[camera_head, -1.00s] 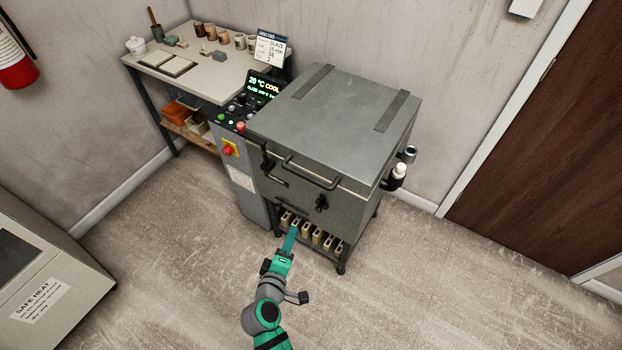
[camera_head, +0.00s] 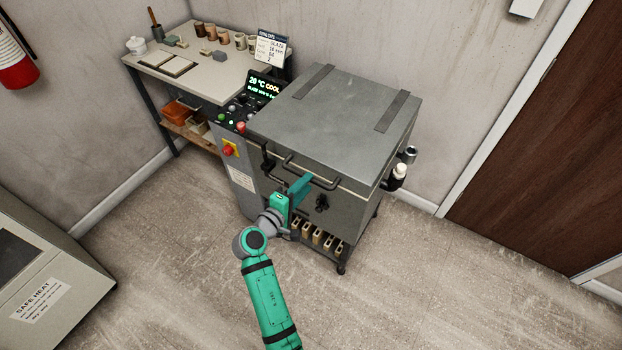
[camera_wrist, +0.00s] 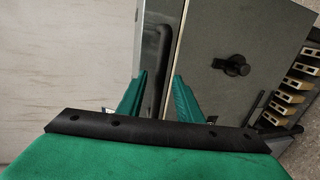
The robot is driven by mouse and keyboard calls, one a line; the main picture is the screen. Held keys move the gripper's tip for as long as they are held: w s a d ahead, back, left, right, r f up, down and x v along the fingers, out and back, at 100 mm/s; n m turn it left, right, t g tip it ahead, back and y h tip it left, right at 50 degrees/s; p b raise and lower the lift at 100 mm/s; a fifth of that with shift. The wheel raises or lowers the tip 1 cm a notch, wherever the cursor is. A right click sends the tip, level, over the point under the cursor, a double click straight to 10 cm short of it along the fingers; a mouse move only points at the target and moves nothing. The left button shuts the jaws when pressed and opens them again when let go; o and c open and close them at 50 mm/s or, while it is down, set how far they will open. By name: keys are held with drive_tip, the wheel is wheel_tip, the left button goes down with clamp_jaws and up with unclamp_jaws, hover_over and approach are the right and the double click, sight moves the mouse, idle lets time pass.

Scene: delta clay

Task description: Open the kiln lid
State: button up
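The grey kiln has its flat lid (camera_head: 335,95) lying shut on the box-shaped body (camera_head: 350,205). A dark bar handle (camera_head: 323,183) runs along the lid's front edge. My gripper (camera_head: 302,184) is at the middle of this handle, in front of the kiln. In the wrist view, my gripper (camera_wrist: 160,77) has its two green fingers apart, with the handle (camera_wrist: 163,55) in the gap between them. I cannot tell whether either finger touches the bar. A black knob (camera_wrist: 235,66) on the kiln front is beside the right finger.
A control panel with a lit display (camera_head: 263,88) stands on the kiln's left. A worktable (camera_head: 215,82) with pots is behind it. Blocks (camera_head: 318,237) sit on the rack under the kiln. A grey cabinet (camera_head: 60,270) stands at lower left. The floor to the right is clear.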

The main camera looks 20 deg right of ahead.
drive_tip(key=shift+x, duration=2.05)
clamp_jaws()
